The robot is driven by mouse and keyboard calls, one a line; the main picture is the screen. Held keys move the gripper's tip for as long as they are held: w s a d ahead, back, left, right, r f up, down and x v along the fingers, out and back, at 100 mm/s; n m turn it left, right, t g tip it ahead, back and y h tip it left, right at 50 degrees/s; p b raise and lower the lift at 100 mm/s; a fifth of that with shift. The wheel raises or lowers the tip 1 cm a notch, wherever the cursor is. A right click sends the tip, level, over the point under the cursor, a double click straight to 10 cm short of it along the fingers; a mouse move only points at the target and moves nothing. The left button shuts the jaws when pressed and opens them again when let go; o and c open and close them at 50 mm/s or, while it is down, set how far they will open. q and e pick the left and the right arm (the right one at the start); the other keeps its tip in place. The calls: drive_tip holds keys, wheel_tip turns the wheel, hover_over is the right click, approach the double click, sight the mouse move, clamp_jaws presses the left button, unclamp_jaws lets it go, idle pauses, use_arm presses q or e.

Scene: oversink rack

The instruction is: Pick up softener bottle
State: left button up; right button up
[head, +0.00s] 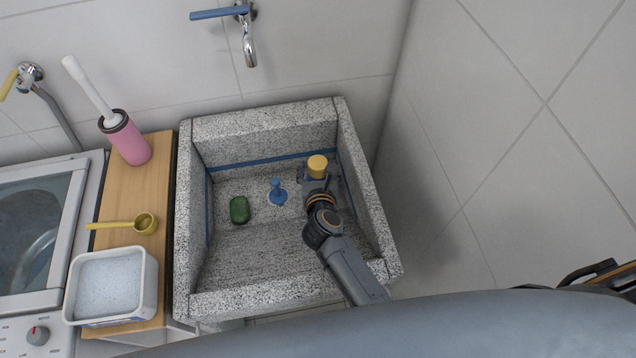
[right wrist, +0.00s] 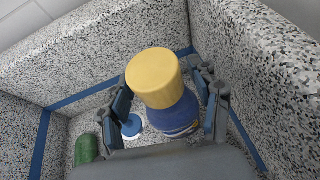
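The softener bottle, blue with a yellow cap (head: 317,165), stands in the stone sink near its back right corner. In the right wrist view its blue body (right wrist: 175,117) and large yellow cap show close up. My right gripper (head: 316,184) reaches down into the sink at the bottle. In the right wrist view its fingers (right wrist: 165,92) stand on either side of the bottle, apart, with a visible gap on the left side. The lower part of the bottle is hidden by the gripper. My left gripper is not in view.
The speckled sink (head: 255,303) has high walls around the gripper. A blue plunger-like stopper (head: 277,192) and a green soap bar (head: 239,210) are left of the bottle.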

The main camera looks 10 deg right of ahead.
clamp_jaws()
drive_tip(key=shift+r, duration=0.1)
